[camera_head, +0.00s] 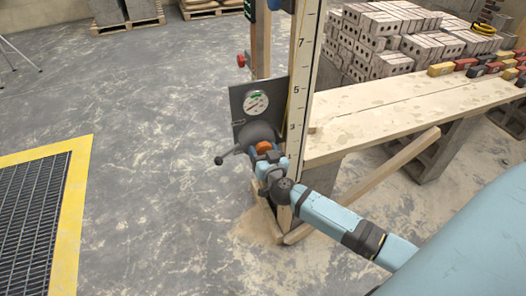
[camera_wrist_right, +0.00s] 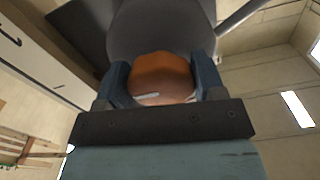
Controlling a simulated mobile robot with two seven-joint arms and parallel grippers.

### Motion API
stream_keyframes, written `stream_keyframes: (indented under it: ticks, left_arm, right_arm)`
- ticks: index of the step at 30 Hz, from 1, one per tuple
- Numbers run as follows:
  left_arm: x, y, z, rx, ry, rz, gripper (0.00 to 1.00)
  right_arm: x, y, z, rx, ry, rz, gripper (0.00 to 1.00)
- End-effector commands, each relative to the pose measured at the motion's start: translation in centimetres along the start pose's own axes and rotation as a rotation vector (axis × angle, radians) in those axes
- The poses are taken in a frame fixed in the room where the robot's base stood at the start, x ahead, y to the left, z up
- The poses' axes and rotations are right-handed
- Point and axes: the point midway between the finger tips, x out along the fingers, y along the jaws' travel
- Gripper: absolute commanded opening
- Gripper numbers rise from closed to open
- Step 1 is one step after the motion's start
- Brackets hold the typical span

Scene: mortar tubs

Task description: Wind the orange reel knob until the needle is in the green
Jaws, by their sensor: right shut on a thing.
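The orange reel knob (camera_head: 264,147) sits on the front of a dark grey reel (camera_head: 258,131) on the upright post. My right gripper (camera_head: 267,160) is shut on the orange knob. In the right wrist view the knob (camera_wrist_right: 163,78) lies between the two blue-grey fingers (camera_wrist_right: 162,82). A round white dial (camera_head: 256,103) with a red needle is on a grey plate above the reel. A little green shows on the dial's scale, but the needle's exact reading is too small to tell. My left gripper is not in view.
A crank arm with a dark ball end (camera_head: 218,160) sticks out left of the reel. A numbered staff (camera_head: 301,80) stands just right of it. A plank bench (camera_head: 400,110) and a slanted brace (camera_head: 365,182) are to the right. The floor at left is open, up to a yellow-edged grate (camera_head: 75,200).

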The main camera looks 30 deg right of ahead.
Motion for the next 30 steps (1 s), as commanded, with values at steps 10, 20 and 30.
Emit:
stream_keyframes:
  ticks: [10,20,30]
  left_arm:
    - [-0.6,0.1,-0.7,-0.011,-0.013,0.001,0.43]
    - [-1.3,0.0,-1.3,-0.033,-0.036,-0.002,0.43]
    - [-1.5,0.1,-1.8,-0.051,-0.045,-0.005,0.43]
  right_arm:
    - [-0.1,-0.2,-0.3,0.123,-0.004,0.000,0.39]
    - [-0.1,-0.3,-0.2,0.410,-0.005,0.001,0.39]
    - [-0.1,-0.4,-0.1,0.733,-0.006,0.002,0.39]
